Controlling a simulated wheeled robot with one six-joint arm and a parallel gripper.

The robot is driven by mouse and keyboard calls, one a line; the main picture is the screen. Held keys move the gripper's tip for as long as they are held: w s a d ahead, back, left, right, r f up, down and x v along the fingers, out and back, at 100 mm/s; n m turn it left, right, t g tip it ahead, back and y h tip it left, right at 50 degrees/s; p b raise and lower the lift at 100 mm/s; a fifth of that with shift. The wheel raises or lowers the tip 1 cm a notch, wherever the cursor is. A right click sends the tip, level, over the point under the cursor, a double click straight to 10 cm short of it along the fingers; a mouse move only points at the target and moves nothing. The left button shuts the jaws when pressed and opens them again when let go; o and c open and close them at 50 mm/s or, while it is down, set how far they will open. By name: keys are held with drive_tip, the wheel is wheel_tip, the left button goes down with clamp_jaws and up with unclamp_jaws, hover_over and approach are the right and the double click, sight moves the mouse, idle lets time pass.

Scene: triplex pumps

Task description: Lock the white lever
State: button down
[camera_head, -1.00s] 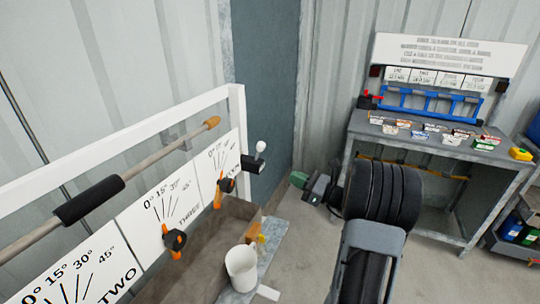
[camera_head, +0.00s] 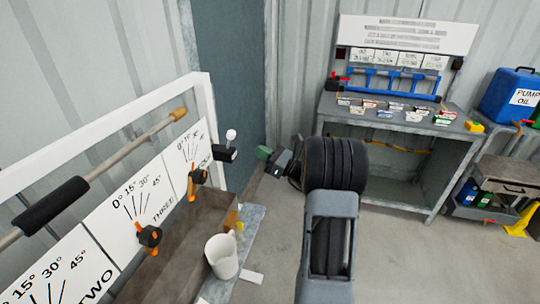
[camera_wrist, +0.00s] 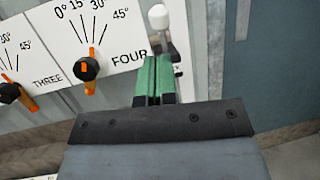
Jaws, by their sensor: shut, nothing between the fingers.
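The white lever is a white ball knob (camera_head: 231,134) on a short stem above a dark block (camera_head: 224,153), at the right end of the white panel frame. The knob also shows in the wrist view (camera_wrist: 159,17), just beyond my fingertips. My gripper (camera_head: 263,152) has green fingers, shut and empty, and sits to the right of the lever in the head view. In the wrist view the green fingers (camera_wrist: 154,77) point up toward the lever, with the block partly hidden behind them. I cannot tell whether they touch it.
Orange-and-black valve handles (camera_head: 148,237) stand on the numbered panels left of the lever. A white cup (camera_head: 222,256) stands on the ledge below. A grey workbench (camera_head: 385,121) with small boxes is at the back right. Open floor lies between.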

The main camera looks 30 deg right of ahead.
sight(229, 140)
drive_tip(key=p+x, duration=0.1)
drive_tip(key=x, duration=0.7)
drive_tip(key=shift+p, duration=0.3)
drive_tip(key=shift+a, duration=0.1)
drive_tip(key=shift+r, duration=0.15)
